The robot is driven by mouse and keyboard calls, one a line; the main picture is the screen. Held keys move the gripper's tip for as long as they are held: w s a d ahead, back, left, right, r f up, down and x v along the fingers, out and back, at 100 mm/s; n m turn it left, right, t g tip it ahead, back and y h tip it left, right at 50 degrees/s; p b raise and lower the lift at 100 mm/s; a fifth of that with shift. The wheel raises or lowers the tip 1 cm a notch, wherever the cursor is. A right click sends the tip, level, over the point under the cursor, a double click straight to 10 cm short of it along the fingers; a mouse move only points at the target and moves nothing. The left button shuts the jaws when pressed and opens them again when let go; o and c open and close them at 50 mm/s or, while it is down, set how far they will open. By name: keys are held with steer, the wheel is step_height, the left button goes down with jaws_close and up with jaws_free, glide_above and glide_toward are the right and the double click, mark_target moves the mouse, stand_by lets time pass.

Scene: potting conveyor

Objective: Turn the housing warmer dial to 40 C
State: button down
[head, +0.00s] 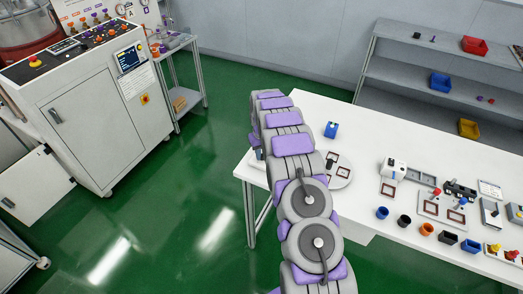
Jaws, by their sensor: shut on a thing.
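I cannot pick out the housing warmer's dial or its 40 C mark in the head view. My arm rises from the bottom middle and bends over the left end of the white table (300,112). The arm's own links hide its far end, so my gripper and whatever is at its tips are out of sight. A small pale and dark part shows at the table's left edge beside the arm, too small to tell what it is. A white box-shaped device (393,168) stands on the table to the right of the arm; no dial marks are readable on it.
Several coloured cups, including a blue one (382,213), line the front edge. A control cabinet (100,118) stands left. Green floor (180,215) is clear between.

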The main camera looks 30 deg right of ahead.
steer(key=m+p, duration=0.2)
steer(key=m, duration=0.2)
steer(key=shift+s+m, duration=0.15)
steer(key=shift+m, duration=0.15)
steer(key=m+p, duration=0.2)
steer(key=m, duration=0.2)
steer(key=shift+f+m, duration=0.1)
steer(key=shift+m, duration=0.3)
steer(key=c, duration=0.9)
jaws_free()
steer(key=shift+c, duration=0.2)
step_height(320, 180, up, 17)
steer(key=p, duration=0.1)
steer(key=shift+r+p, duration=0.2)
steer(key=shift+p, duration=0.1)
steer(key=shift+w, duration=0.2)
